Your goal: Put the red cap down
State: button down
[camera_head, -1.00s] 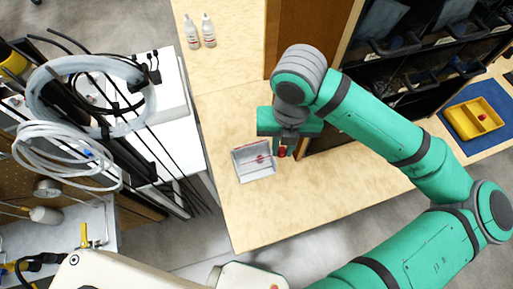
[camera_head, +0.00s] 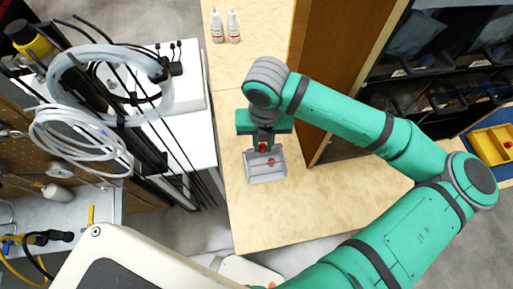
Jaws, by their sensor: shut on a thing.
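My gripper (camera_head: 263,147) points down and is shut on a small red cap (camera_head: 263,148). It holds the cap at the far edge of a grey open tray (camera_head: 266,179), seemingly above it. The exact height over the tray is hard to tell. Another small red piece (camera_head: 271,161) shows inside the tray, just in front of the gripper. The gripper's fingers hide part of the tray's far wall.
The tray sits on a light wooden bench (camera_head: 290,215) with clear room in front. A wooden cabinet side (camera_head: 340,60) stands at right. Two white bottles (camera_head: 226,27) stand at the back. A yellow bin (camera_head: 493,147) lies far right. Coiled hoses (camera_head: 80,140) are at left.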

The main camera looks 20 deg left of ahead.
jog(key=shift+a+f, duration=0.35)
jog(key=shift+f, duration=0.55)
jog(key=shift+a+f, duration=0.3)
jog(key=shift+f, duration=0.65)
jog(key=shift+a+f, duration=0.35)
jog(key=shift+f, duration=0.55)
jog(key=shift+f, duration=0.6)
jog(key=c, duration=1.6)
grip_release()
jog(key=shift+r, duration=0.1)
notch_tip(320, 180, up, 8)
jog(key=shift+r, duration=0.25)
jog(key=shift+s+a, duration=0.1)
